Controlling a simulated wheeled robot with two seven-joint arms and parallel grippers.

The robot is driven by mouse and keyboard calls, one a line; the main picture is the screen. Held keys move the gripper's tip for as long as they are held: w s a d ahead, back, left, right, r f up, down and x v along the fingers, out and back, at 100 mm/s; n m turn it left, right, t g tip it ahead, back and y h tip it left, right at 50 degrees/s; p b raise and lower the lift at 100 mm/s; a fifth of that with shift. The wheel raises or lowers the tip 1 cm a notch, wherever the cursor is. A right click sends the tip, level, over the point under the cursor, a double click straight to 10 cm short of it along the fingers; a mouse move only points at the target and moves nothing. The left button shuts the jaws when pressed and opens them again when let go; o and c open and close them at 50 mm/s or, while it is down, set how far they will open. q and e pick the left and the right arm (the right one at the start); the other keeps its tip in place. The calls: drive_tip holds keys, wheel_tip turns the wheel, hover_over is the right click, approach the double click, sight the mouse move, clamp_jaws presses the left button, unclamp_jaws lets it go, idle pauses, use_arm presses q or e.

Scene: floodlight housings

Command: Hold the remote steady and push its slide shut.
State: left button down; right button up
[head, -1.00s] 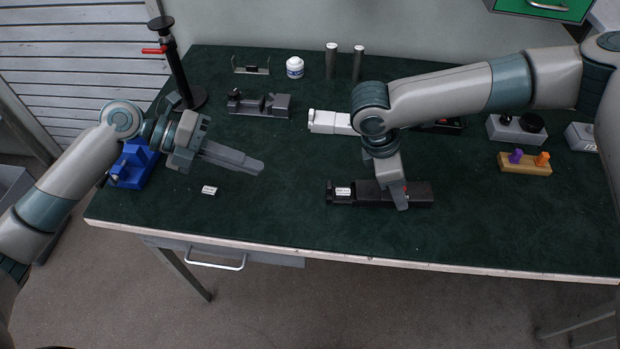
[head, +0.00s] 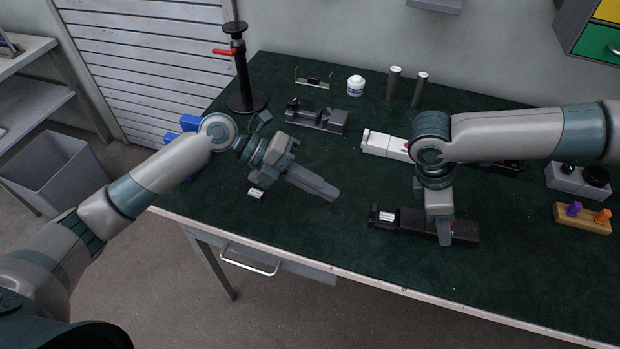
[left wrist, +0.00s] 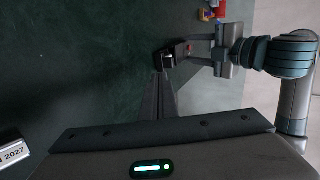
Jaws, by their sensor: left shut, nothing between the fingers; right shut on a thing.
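The black remote (head: 408,221), a long dark body with a small white label near its left end, lies on the green table top near the front edge. My right gripper (head: 444,237) comes down from above and is shut on it towards its right part, hiding some of it. My left gripper (head: 333,194) is shut and empty, its fingers pointing right towards the remote's left end with a short gap in the head view. In the left wrist view, the remote's dark end (left wrist: 167,58) shows just beyond my left fingers (left wrist: 158,82). Whether the slide is open is too small to tell.
A white device (head: 383,144) lies behind the remote, partly hidden by my right arm. A grey fixture (head: 318,118), a white jar (head: 356,86) and a black stand (head: 244,80) are further back. A small label plate (head: 256,193) lies beneath my left gripper.

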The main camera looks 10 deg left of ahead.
use_arm(q)
approach(381, 215)
drive_tip(key=shift+d+f, duration=0.55)
drive_tip(key=shift+f, duration=0.05)
drive_tip(key=shift+d, duration=0.85)
drive_tip(key=d, duration=0.6)
use_arm(e)
drive_tip(key=shift+a, duration=0.1)
use_arm(q)
drive_tip(key=shift+a, duration=0.15)
